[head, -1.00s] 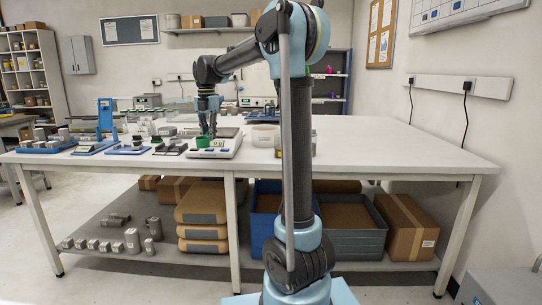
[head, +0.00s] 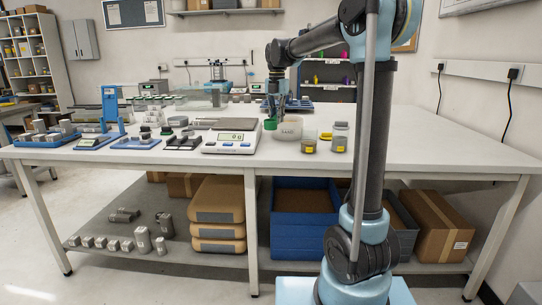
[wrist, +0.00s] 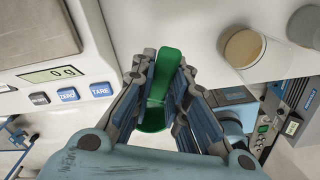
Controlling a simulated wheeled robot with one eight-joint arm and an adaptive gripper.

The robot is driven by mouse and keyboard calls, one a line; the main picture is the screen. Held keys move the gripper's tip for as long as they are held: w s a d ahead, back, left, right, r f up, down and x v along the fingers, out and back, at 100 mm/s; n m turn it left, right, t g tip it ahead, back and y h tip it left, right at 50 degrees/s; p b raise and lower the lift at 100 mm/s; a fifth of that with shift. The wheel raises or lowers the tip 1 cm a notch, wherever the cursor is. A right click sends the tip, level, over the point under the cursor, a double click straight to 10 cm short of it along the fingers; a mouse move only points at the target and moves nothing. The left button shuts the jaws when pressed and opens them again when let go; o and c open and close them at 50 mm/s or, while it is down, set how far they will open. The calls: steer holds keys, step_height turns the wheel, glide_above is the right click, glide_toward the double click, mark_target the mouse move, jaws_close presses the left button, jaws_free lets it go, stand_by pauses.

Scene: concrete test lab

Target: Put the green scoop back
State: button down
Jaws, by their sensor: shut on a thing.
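The green scoop (wrist: 163,75) is between the fingers of my gripper (wrist: 160,100) in the wrist view, and the fingers are shut on it. In the head view my gripper (head: 273,112) points down, with the green scoop (head: 270,124) showing at its tip. It is at the left side of the white tub (head: 290,130), right of the scale (head: 231,142). I cannot tell whether the scoop is over the tub's rim or in front of it. The scale reads 0 g in the wrist view.
Small weights and blue stands (head: 110,115) fill the bench's left. The bench top (head: 430,150) is clear on the right. A glass-sided case (head: 205,97) stands behind.

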steer(key=shift+f, duration=5)
steer(key=shift+d, duration=0.1)
steer(key=c, duration=1.6)
jaws_free()
steer(key=shift+f, duration=0.1)
steer(key=shift+o, duration=0.2)
